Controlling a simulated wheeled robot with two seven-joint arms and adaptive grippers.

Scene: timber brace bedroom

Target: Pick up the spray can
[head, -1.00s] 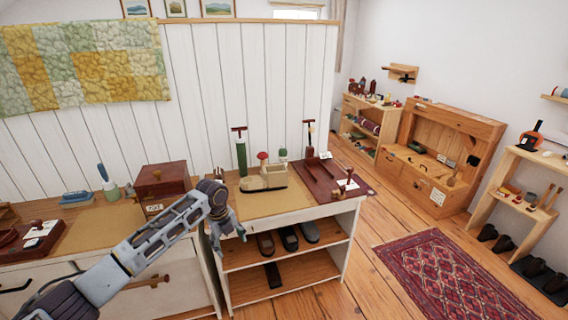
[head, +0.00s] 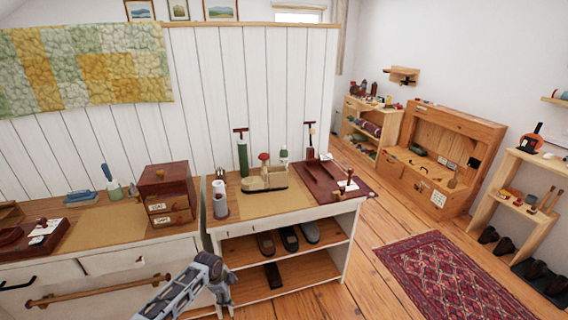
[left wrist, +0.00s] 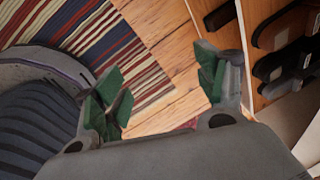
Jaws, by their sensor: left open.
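A pale grey upright cylinder (head: 220,203), which looks like the spray can, stands at the left end of the right-hand workbench (head: 240,211); I cannot be sure of it at this size. A green cylinder with a T-shaped handle (head: 242,158) stands behind it, and a small white bottle with a green top (head: 283,156) stands farther right. My left gripper (head: 221,290) is low in front of the bench, below its top and apart from these things. In the left wrist view its green-padded fingers (left wrist: 160,92) are spread with nothing between them. My right gripper is not visible.
A wooden tray (head: 264,181) and a dark red board (head: 325,187) occupy the bench top. Shoes lie on the shelf below. A reddish-brown drawer box (head: 166,190) stands on the left-hand cabinet. A red rug (head: 440,280) lies on open floor to the right.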

